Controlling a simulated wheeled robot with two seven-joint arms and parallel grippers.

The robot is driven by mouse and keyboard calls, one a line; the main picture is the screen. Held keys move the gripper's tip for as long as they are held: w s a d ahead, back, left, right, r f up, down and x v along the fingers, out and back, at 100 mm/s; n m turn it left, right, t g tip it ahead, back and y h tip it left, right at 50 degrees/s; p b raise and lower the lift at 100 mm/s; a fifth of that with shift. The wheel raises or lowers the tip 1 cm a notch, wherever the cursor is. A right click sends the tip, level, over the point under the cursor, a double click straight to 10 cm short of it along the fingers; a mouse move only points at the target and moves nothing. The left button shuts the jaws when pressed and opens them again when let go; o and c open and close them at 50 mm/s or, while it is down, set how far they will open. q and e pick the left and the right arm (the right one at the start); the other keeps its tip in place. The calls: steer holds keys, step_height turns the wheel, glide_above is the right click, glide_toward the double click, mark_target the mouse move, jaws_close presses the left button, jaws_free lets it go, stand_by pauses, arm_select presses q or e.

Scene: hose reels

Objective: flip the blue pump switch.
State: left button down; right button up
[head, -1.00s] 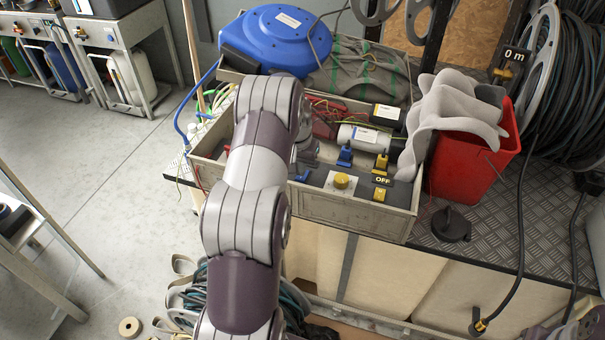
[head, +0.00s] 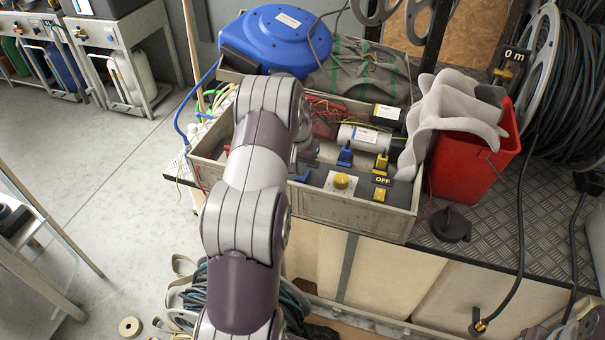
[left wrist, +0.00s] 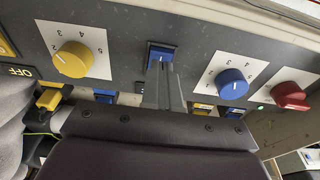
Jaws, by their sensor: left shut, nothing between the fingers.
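A dark control panel runs along the front of a grey open box (head: 345,212) on the bench. The blue pump switch (left wrist: 160,54) is a small blue rocker in a dark frame on this panel, between a yellow knob (left wrist: 73,59) and a blue knob (left wrist: 232,84). In the head view a blue bit of the switch (head: 303,175) shows beside my left arm. My left gripper (left wrist: 163,72) is shut and empty, its fingertips right at the switch's lower edge in the left wrist view. I cannot tell whether they touch it.
A yellow switch (head: 379,194) sits under an OFF label. Blue and yellow valve handles (head: 345,157) stand behind the panel. A red knob (left wrist: 290,96) is beside the blue knob. A red bin (head: 470,165) with grey cloth is right of the box; a blue reel (head: 277,40) is behind.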

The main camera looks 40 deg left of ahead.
arm_select(q)
steer(key=shift+f+b, duration=0.45)
steer(key=shift+f, duration=0.35)
stand_by(0.6)
steer(key=shift+r, duration=0.1)
step_height(320, 180, up, 7)
steer(key=p, duration=0.6)
stand_by(0.3)
steer(key=s+d+r+m+p, duration=0.1)
steer(key=s+d+r, duration=0.15)
steer(key=d, duration=0.25)
steer(key=s+d+r+m+p, duration=0.1)
steer(key=d+r, duration=0.3)
steer(key=d, duration=0.2)
steer(key=s+d+r+m, duration=0.1)
steer(key=s+d+r, duration=0.1)
steer(key=s+d, duration=0.4)
steer(key=s+d+r+p, duration=0.1)
steer(key=s+d+r, duration=0.2)
steer(key=s+d, duration=0.4)
steer(key=s, duration=0.4)
steer(key=shift+m+h, duration=0.3)
steer(key=shift+m, duration=0.1)
